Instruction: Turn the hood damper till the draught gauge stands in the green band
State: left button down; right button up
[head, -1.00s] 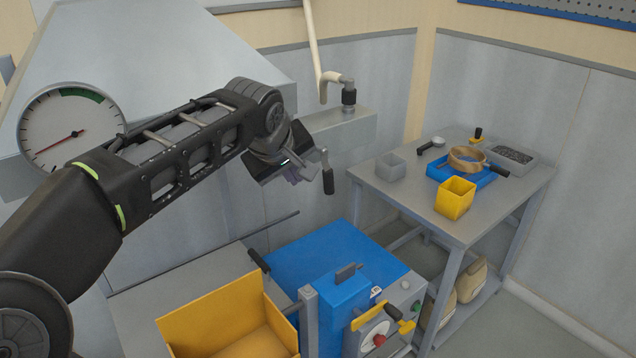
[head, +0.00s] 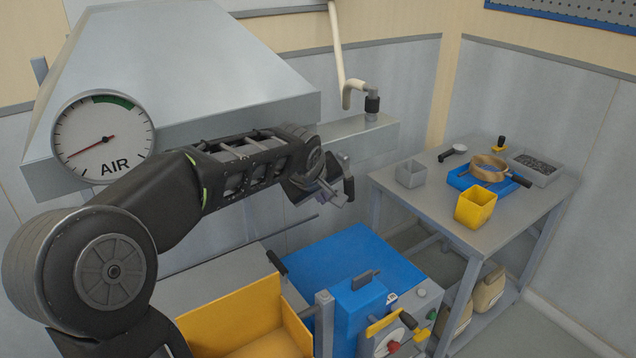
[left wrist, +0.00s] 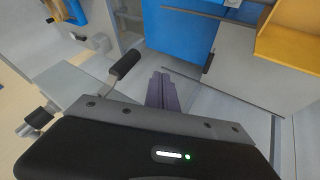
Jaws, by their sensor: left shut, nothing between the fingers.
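The draught gauge (head: 104,137), marked AIR, is on the left of the grey hood (head: 185,60). Its red needle points to the lower left, away from the green band (head: 114,102) at the top. A crank with a dark grip (head: 349,188), apparently the damper handle, hangs at the hood's right side; it also shows in the left wrist view (left wrist: 125,65). My left gripper (head: 338,198) is shut and empty just left of the grip; its fingers also show in the left wrist view (left wrist: 162,92). I cannot tell whether they touch it. My right gripper is not in view.
A pale pipe with a black-collared fitting (head: 372,103) stands above the grey ledge. Below are a blue machine (head: 345,255) and a yellow bin (head: 235,315). A workbench (head: 430,215) at the right holds a yellow cup (head: 476,208) and other items.

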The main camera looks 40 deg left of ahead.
pick_arm(q)
jog(key=w+p, duration=0.1)
jog(key=w, duration=0.1)
jog(key=w+d+p, duration=0.1)
jog(key=w, duration=0.1)
jog(key=shift+w+f, duration=0.2)
